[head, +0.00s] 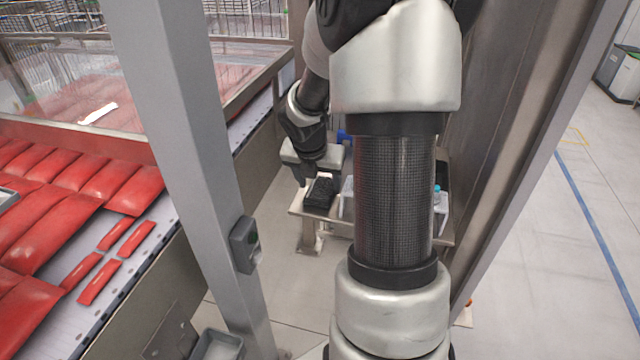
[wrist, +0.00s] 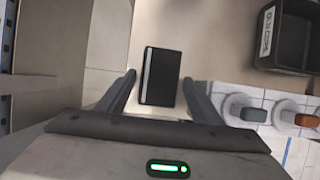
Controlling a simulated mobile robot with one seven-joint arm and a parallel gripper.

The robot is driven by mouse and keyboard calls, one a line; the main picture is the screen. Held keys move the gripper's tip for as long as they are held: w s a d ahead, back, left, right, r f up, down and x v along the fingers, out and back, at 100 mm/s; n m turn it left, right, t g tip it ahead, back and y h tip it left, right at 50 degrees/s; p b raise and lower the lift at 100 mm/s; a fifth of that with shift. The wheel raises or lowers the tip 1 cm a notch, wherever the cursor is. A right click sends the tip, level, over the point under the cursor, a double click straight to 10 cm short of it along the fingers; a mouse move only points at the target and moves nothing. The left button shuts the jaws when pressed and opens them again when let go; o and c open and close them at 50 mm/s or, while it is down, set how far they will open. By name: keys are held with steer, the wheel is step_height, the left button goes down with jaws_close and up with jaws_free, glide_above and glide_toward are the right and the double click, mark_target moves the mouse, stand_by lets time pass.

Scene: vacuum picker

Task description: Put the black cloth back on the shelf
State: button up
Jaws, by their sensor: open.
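In the wrist view my gripper (wrist: 158,80) is open, with one finger left and one right of the cloth. A gap shows on both sides. The height between fingertips and cloth is hard to judge.
A dark bin (wrist: 285,40) and a white holder (wrist: 293,150) with grey and orange-topped items are to the right in the wrist view. A grey post (head: 180,130) and a conveyor with red packs (head: 60,235) stand left. Open floor (head: 560,260) lies right.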

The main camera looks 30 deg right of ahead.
steer(key=p+v, duration=0.3)
steer(key=v, duration=0.7)
